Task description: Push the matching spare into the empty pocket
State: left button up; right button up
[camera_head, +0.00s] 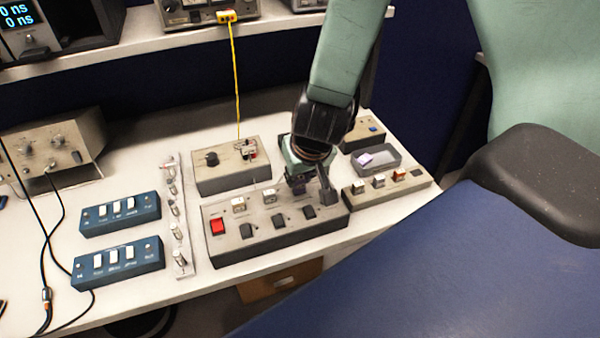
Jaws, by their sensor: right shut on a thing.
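A grey panel box (265,240) lies on the white bench with a red switch (217,226) at its left end. It has a row of dark squares along its front and small silver-topped pieces (239,204) behind them. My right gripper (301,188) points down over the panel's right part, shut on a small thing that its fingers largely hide. I cannot tell whether that thing touches the panel. A long grey holder (413,186) to the right carries several small pieces (379,180) and a dark spot at its right end. My left gripper is not in view.
A grey box with a black knob (231,175) stands behind the panel. A small tray (376,159) holds a pale piece. Two blue switch boxes (120,213) and a strip of metal fittings (178,225) lie left. Bare bench shows around the blue boxes.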

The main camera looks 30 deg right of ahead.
jog(key=shift+f+b, duration=0.55)
jog(key=shift+f, duration=0.35)
jog(key=o, duration=0.9)
jog(key=shift+r, duration=0.1)
jog(key=v, duration=1.1)
jog(key=shift+s+r, duration=0.25)
jog(key=shift+r, duration=0.1)
jog(key=shift+a, duration=0.15)
